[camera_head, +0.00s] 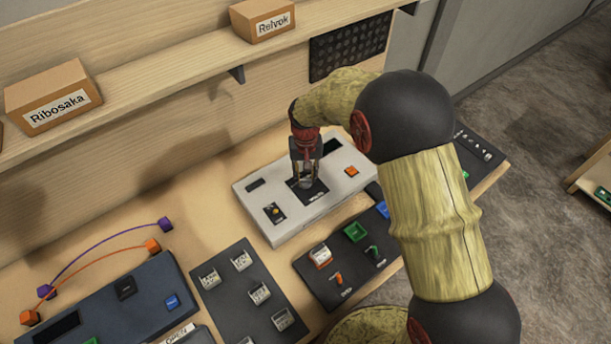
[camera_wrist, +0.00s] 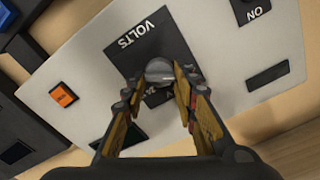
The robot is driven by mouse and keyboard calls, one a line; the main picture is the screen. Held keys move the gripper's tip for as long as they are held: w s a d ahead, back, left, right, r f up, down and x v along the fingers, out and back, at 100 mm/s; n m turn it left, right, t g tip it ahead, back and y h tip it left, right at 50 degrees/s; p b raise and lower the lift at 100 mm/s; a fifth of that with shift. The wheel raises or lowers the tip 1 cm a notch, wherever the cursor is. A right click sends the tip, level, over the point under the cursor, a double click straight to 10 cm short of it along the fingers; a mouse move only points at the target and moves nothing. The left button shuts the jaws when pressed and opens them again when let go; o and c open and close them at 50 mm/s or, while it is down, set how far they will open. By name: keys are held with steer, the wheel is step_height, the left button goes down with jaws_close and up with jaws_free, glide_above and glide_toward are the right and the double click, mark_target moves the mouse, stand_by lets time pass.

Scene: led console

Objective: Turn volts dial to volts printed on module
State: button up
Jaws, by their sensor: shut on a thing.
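The white console (camera_head: 300,222) lies on the bench and fills much of the wrist view (camera_wrist: 90,65). Its volts dial (camera_wrist: 158,72) is a grey round knob on a black panel marked VOLTS (camera_wrist: 140,35). My gripper (camera_head: 306,184) points down at this panel, its two fingers on either side of the knob in the wrist view (camera_wrist: 160,85), shut on it. The fingers hide part of the scale, and the dial's setting is not readable. A white module with a red edge (camera_head: 320,256) sits on a black pad (camera_head: 318,286); its print is too small to read.
The console also has an orange button (camera_head: 351,171) and a yellow switch (camera_head: 275,211). Several white modules stand on a dark board (camera_head: 225,285). A blue-grey box with cables (camera_head: 130,310) is at lower left. A shelf with cardboard boxes (camera_head: 55,98) runs behind.

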steer(key=shift+c, duration=0.7)
steer(key=shift+m, duration=0.3)
steer(key=m+p, duration=0.1)
steer(key=m, duration=0.4)
steer(key=shift+d, duration=0.1)
steer(key=m, duration=0.6)
steer(key=shift+p, duration=0.3)
steer(key=o, duration=1.1)
steer(key=shift+s, duration=0.1)
steer(key=shift+o, duration=0.3)
steer(key=shift+r, duration=0.1)
